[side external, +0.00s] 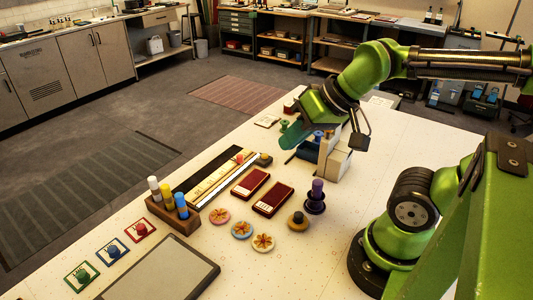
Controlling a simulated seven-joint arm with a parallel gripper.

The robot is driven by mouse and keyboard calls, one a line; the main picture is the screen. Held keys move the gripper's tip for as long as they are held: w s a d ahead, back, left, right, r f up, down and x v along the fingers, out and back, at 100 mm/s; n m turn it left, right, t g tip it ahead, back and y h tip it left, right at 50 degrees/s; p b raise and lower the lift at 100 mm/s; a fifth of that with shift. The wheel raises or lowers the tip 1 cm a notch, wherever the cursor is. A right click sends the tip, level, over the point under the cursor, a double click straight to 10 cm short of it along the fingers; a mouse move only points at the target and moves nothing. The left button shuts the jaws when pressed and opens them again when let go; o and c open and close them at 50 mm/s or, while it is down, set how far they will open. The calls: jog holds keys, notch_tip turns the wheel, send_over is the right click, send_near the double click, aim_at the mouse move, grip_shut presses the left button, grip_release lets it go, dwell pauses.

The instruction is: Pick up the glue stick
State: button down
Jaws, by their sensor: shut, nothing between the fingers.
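No single item is clearly readable as the glue stick at this size. Upright tubes stand in a brown wooden holder (172,216): a white-grey tube (154,188), a yellow-topped tube (166,189) and a blue tube (182,205). A purple-topped upright piece (317,189) stands alone on a dark round base, right of the middle. My gripper (293,138) is shut and empty over the far part of the table, behind the purple-topped piece and well apart from the holder. Its tips are small and partly blend with the things behind them.
Two dark red boxes (272,199) lie mid-table beside a long black-and-cream tray (222,181). Round decorated discs (241,230) lie in front. A grey flat panel (165,272) and small coloured cards (111,250) fill the near left. Pale blocks (337,162) stand beneath my arm.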

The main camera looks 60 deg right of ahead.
jog(key=c, duration=1.8)
grip_release()
jog(key=shift+c, duration=0.2)
jog(key=o, duration=1.1)
jog(key=shift+d, duration=0.1)
jog(key=n+g+h, duration=0.2)
jog(key=n+g, duration=0.4)
send_over(318, 181)
notch_tip(318, 181, down, 4)
jog(key=n+g, duration=0.1)
jog(key=n, duration=0.2)
jog(key=f, duration=1)
jog(key=shift+s+d+f, duration=0.1)
jog(key=shift+s+f, duration=0.15)
jog(key=shift+s, duration=0.05)
jog(key=shift+w+f, duration=0.15)
jog(key=shift+f, duration=1.25)
jog(key=shift+w+f, duration=0.1)
jog(key=shift+f, duration=1.25)
